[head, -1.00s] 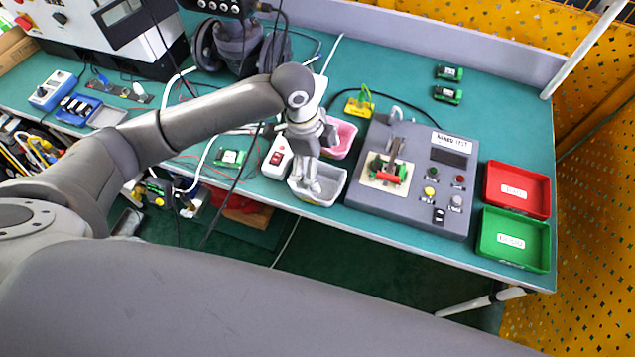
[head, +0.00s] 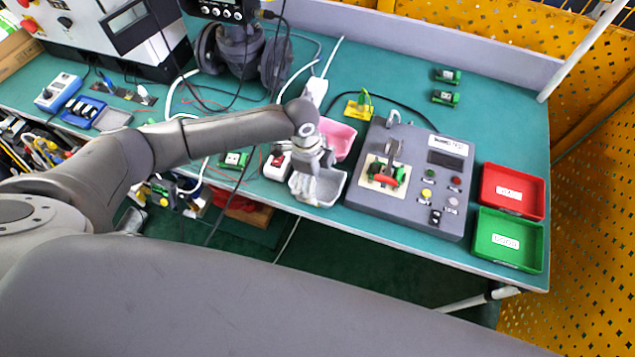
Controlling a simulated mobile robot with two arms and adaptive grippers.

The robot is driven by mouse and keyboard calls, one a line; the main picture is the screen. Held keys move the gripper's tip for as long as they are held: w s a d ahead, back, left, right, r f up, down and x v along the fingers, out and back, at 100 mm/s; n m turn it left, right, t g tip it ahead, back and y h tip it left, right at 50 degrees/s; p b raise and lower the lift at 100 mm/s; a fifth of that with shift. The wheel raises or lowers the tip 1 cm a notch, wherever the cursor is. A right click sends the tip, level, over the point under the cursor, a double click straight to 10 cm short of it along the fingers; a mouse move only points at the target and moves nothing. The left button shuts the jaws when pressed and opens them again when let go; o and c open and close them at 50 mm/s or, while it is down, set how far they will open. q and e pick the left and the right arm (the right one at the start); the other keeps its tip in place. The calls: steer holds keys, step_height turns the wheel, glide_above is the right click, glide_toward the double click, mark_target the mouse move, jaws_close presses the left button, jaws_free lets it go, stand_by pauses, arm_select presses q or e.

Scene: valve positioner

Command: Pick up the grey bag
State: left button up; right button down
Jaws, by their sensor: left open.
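The left gripper (head: 304,187) points down at the left part of a small grey bin (head: 329,188) at the table's front edge. Its jaws are open, and its fingers cover part of the bin. Whether the fingers touch the bin, or anything in it, I cannot tell. No other grey bag shows; a grey bag inside the bin, if any, is hidden. The right gripper is not in view.
A pink bin (head: 338,138) stands behind the grey one. A grey test box (head: 400,205) is close on the right, with red (head: 513,190) and green (head: 509,240) trays beyond. A white power strip (head: 277,164) is at the left.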

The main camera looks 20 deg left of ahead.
arm_select(q)
steer(key=shift+d+f, duration=0.1)
steer(key=shift+f, duration=0.55)
steer(key=c, duration=0.6)
steer(key=shift+o, duration=0.2)
steer(key=shift+r, duration=0.1)
